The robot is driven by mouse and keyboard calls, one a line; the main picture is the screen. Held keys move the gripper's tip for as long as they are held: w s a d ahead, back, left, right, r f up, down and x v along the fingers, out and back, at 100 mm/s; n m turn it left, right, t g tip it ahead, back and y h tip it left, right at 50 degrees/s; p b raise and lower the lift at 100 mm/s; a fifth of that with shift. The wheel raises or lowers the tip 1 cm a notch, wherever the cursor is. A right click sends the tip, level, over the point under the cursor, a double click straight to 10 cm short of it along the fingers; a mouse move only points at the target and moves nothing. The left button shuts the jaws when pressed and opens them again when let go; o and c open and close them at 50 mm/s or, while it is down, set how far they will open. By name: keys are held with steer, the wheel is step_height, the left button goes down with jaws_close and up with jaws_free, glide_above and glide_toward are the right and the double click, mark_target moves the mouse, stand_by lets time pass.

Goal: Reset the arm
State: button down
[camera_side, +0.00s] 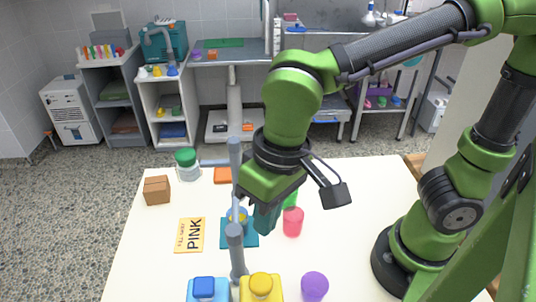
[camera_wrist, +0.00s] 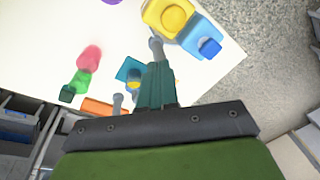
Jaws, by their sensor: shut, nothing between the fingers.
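My gripper (camera_side: 265,220) points down above the middle of the white table (camera_side: 150,260), with its teal fingers shut and nothing held. The shut fingers also show in the wrist view (camera_wrist: 157,72). Left of the fingers in the side view is a teal mat (camera_side: 250,240) with a small blue and yellow thing (camera_side: 237,213) on it, partly hidden by a grey post. A pink cup (camera_side: 292,222) stands just right of the fingers, and a green one (camera_side: 291,199) is partly hidden behind my gripper.
Grey posts (camera_side: 237,255) rise close left of my gripper. A blue box (camera_side: 204,290), a yellow box (camera_side: 262,289) and a purple cup (camera_side: 314,287) line the front.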

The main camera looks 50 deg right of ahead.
steer(key=w+d+r+m+t, duration=0.1)
steer(key=d+r+m+t, duration=0.1)
steer(key=d, duration=0.8)
steer(key=w+d+r+m+t, duration=0.1)
steer(key=d+t, duration=0.3)
steer(key=d, duration=0.6)
steer(key=shift+w+r+m, duration=0.4)
steer(key=shift+r+m, duration=0.1)
steer(key=shift+m, duration=0.1)
steer(key=c, duration=1.8)
jaws_free()
